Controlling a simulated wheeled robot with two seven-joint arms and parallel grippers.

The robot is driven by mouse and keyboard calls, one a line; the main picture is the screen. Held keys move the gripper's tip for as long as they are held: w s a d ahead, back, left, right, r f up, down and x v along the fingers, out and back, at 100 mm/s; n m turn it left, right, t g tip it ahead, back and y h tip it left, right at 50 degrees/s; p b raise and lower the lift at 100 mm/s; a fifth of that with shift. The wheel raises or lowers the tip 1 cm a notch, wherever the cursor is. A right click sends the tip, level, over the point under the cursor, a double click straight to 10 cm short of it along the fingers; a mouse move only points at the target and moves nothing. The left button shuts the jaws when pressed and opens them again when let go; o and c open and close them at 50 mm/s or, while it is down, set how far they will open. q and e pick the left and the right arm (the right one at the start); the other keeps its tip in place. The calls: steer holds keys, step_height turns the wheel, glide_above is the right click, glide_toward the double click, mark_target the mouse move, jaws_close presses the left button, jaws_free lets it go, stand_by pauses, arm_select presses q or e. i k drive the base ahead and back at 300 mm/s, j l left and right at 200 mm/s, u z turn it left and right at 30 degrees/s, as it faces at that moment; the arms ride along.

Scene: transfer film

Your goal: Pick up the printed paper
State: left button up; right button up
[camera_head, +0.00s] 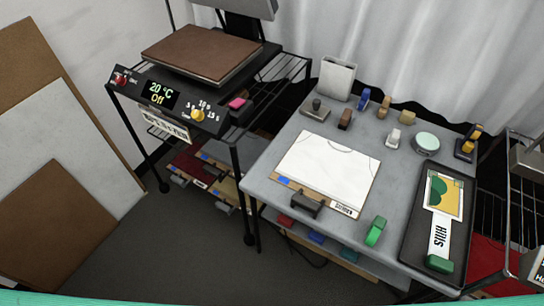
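A printed sheet with a green and yellow picture (444,197) lies in a black tray (415,237) at the right of the grey table. A white strip lettered "Hills" (440,237) is below the picture, with a green block (439,264) at its lower end. A larger white sheet (327,168) with faint curved lines lies on a brown board at the table's middle. I cannot tell for certain which sheet the task means. Neither of my grippers is in view.
A heat press (185,85) reading "20 °C Off" stands on a black rack at left. Small tools and blocks line the table's back, including a pale green round pad (426,142). A green tool (376,231) lies at the front edge. Boards lean at far left.

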mark_target(444, 194)
steer(key=z, duration=1.6)
steer(key=i+l+u, duration=0.25)
steer(key=l, duration=0.8)
steer(key=l+u, duration=0.3)
steer(key=l, duration=0.75)
